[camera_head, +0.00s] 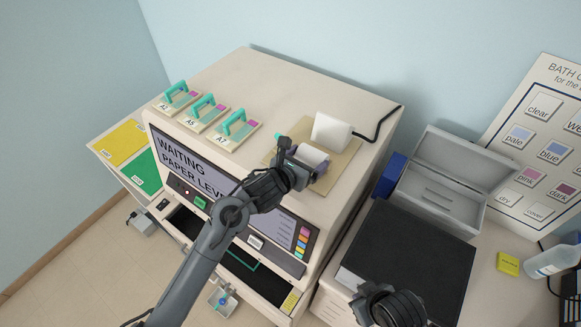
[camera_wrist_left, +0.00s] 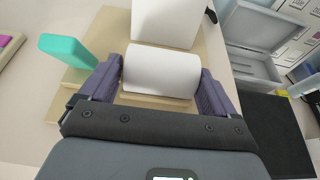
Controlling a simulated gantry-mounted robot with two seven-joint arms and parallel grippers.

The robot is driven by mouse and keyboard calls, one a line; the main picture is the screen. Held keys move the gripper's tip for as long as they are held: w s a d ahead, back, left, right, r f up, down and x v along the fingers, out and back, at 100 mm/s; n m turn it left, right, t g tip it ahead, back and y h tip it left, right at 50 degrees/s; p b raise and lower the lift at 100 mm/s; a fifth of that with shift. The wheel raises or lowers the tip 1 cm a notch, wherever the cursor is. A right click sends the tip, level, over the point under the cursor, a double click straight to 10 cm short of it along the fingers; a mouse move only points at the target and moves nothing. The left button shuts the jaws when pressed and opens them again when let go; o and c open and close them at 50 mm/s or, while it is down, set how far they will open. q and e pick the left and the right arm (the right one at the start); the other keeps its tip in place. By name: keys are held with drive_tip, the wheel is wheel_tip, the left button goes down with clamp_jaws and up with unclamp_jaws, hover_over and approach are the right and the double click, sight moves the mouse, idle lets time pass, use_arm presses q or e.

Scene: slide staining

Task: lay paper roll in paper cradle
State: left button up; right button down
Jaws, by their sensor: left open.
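The white paper roll (camera_head: 312,154) lies on its side at the right of the machine's top, over a beige board (camera_head: 345,180). In the left wrist view the roll (camera_wrist_left: 160,72) sits between the two purple fingers of my left gripper (camera_wrist_left: 160,84). The fingers stand open, one beside each end of the roll; I cannot tell whether they touch it. In the head view my left gripper (camera_head: 308,162) partly hides the roll. The paper cradle is not clearly distinguishable; what lies under the roll is hidden. My right gripper (camera_head: 385,308) is at the bottom right, its fingers not clear.
A white block (camera_head: 331,132) with a black cord stands right behind the roll. A teal upright piece (camera_wrist_left: 68,50) is close to the left finger. Several teal-handled slide holders (camera_head: 205,110) stand to the left. An open grey box (camera_head: 455,175) is at right.

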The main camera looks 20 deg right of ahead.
use_arm(q)
drive_tip(key=shift+s+p, duration=0.15)
drive_tip(key=shift+p, duration=0.3)
drive_tip(key=b+v, duration=0.2)
drive_tip(key=v, duration=0.9)
drive_tip(key=s+a+f+n+y, duration=0.35)
drive_tip(key=a+f+n, duration=0.35)
drive_tip(key=n, duration=0.6)
drive_tip(key=s+a+f+n+y, duration=0.3)
drive_tip(key=s+a+f+n, duration=0.2)
drive_tip(key=a+n, duration=0.65)
drive_tip(key=s+a+f+n+g+y, duration=0.2)
drive_tip(key=s+a+f+n, duration=0.2)
drive_tip(key=s+n, duration=0.5)
drive_tip(key=s+a+f+n+g+y, duration=0.2)
drive_tip(key=s+a+f+n+g, duration=0.1)
drive_tip(key=s+a+n, duration=0.6)
drive_tip(key=shift+s+f+n, duration=0.35)
drive_tip(key=shift+f+n, duration=0.4)
drive_tip(key=shift+n, duration=0.1)
drive_tip(key=shift+a, duration=0.1)
